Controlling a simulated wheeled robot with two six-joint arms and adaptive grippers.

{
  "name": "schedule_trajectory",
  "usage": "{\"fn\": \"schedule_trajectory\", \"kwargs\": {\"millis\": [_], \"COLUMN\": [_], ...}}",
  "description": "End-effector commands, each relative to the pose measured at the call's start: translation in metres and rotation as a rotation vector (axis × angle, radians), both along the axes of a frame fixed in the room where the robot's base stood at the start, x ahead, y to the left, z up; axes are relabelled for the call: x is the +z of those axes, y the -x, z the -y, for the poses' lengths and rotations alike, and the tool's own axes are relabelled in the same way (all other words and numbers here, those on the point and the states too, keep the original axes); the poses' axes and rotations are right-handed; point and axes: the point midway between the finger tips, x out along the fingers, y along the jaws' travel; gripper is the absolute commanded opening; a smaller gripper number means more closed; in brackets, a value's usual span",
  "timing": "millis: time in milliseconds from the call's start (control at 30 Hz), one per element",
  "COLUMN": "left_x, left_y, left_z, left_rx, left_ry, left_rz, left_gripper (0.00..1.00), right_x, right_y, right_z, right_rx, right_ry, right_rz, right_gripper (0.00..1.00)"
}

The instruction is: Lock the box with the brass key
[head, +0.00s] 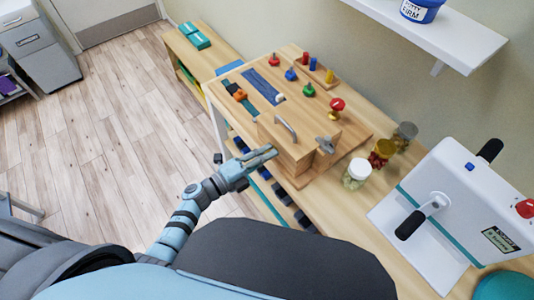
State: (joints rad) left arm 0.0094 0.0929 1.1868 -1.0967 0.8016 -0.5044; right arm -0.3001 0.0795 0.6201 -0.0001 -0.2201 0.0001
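A wooden box (287,152) with a metal handle on its top stands on the wooden activity board on the bench. A grey metal lever or key-like piece (326,145) sits at its right side. I cannot make out a brass key. My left gripper (274,152) reaches in from the lower left, with its fingertips close to the box's left front side. I cannot tell whether they touch it. Its fingers look close together, but the gap between them is unclear. My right gripper is not in view.
The board (352,131) carries a red knob (337,104), coloured pegs and an orange piece (240,95). Several jars (357,173) stand to its right. A white hand-crank machine (440,200) stands farther right. A white wall shelf (440,30) overhangs behind. Open floor lies left.

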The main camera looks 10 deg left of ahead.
Motion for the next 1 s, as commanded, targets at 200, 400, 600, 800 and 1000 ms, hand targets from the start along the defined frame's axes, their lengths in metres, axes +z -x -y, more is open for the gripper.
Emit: {"fn": "schedule_trajectory", "kwargs": {"millis": [200,400,600,800,1000], "left_x": [0.009,0.006,0.004,0.004,0.006], "left_y": [-0.004,-0.003,0.007,0.049,0.082], "left_z": [0.0,0.0,-0.009,-0.043,-0.071], "left_rx": [0.0,0.001,0.003,0.001,0.001], "left_ry": [0.009,0.006,0.003,0.001,0.005], "left_rz": [0.017,0.013,0.01,0.008,0.011], "left_gripper": [0.42,0.42,0.42,0.42,0.42], "right_x": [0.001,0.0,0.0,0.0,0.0], "right_y": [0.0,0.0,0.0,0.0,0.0], "right_z": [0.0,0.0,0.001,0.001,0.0], "right_rx": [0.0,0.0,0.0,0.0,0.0], "right_ry": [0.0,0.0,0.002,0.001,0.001], "right_rz": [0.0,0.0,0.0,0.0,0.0], "right_gripper": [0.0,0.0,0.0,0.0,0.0]}}
